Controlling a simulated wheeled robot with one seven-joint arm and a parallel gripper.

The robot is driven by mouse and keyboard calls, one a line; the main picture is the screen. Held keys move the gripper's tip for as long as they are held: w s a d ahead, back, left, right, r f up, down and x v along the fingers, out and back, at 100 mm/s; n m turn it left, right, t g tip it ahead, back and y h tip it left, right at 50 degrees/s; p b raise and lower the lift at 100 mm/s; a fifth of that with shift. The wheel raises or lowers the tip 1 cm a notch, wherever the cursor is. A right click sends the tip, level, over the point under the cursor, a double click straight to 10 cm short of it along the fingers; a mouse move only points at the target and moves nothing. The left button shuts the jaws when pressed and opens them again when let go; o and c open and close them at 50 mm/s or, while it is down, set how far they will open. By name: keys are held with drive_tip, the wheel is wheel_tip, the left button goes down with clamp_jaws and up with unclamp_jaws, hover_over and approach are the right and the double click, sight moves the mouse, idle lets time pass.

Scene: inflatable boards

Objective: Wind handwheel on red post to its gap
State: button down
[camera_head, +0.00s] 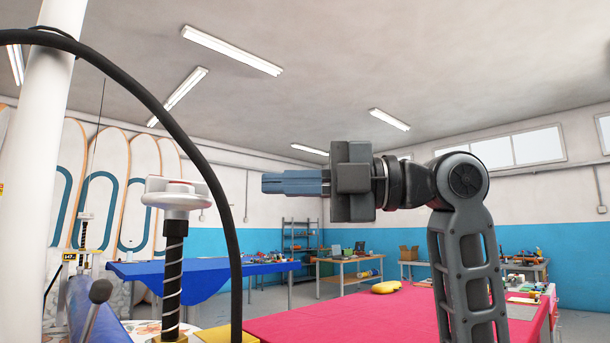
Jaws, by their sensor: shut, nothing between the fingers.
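A white handwheel (172,200) with some red on its top sits on a black threaded post with a white spiral (172,275), left of centre. I see no clearly red post; the post's foot is at the bottom edge. A second, smaller white handwheel (85,216) on a similar post stands farther back at left. Whether either has a gap cannot be told from here. My gripper (266,182) points left with its blue-grey fingers shut and empty. In the picture it is right of the nearer handwheel and slightly above it, apart from it.
A black hose (190,135) arcs between the nearer handwheel and my gripper in the picture. A white column (38,150) stands at left. A dark round knob (100,291) is low at left. A red-topped table (340,318) spreads below right; a blue-covered table (190,275) is behind.

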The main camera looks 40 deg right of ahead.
sight(208, 190)
drive_tip(key=w+a, duration=0.1)
drive_tip(key=w, duration=0.1)
drive_tip(key=w+a+p, duration=0.1)
drive_tip(key=w, duration=0.1)
drive_tip(key=w+a+p, duration=0.1)
drive_tip(key=w, duration=0.1)
drive_tip(key=shift+a+r, duration=0.1)
drive_tip(key=shift+a, duration=0.05)
drive_tip(key=shift+w+p, duration=0.35)
drive_tip(key=shift+w, duration=0.4)
drive_tip(key=shift+w+f+n+g+y+b, duration=0.1)
drive_tip(key=shift+f+n+g+y+b, duration=0.1)
drive_tip(key=shift+n+g+y+b, duration=0.15)
drive_tip(key=shift+w, duration=0.1)
drive_tip(key=shift+w+d+n+g+y+b, duration=0.2)
drive_tip(key=shift+n+g+y+b, duration=0.25)
drive_tip(key=shift+g+b, duration=0.15)
drive_tip(key=shift+w+d+n+g+y+b, duration=0.1)
drive_tip(key=shift+w+n+g+y+b, duration=0.1)
drive_tip(key=shift+n+g+y+b, duration=0.25)
